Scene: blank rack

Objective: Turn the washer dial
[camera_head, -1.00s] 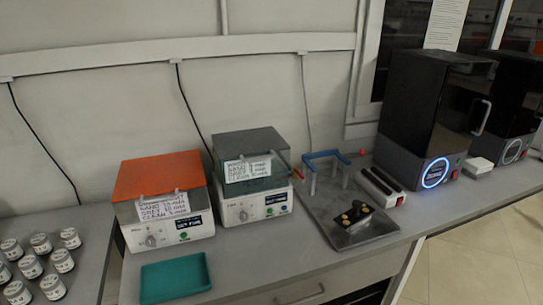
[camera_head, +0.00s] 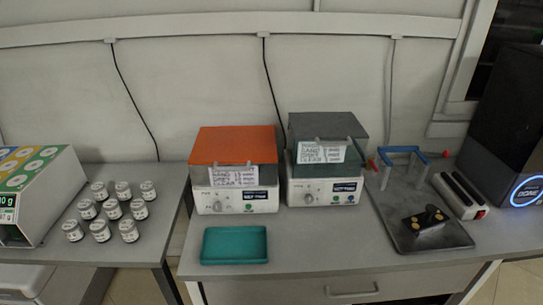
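Two small box-shaped machines stand side by side on the grey bench. The orange-lidded machine (camera_head: 236,145) is on the left, with a white front, a small dial (camera_head: 217,207), a dark display and a green button. The grey-lidded machine (camera_head: 326,127) is on the right, with a similar dial (camera_head: 308,198), a display and a green button. Each has a handwritten label on its front. I cannot tell from the view which one is the washer. Neither of my grippers shows.
A teal tray (camera_head: 234,262) lies in front of the orange-lidded machine. Several jars (camera_head: 110,210) stand on the left bench beside a machine with coloured circles (camera_head: 32,180). A dark metal plate (camera_head: 447,240), a power strip (camera_head: 463,198) and a black device (camera_head: 515,120) are at right.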

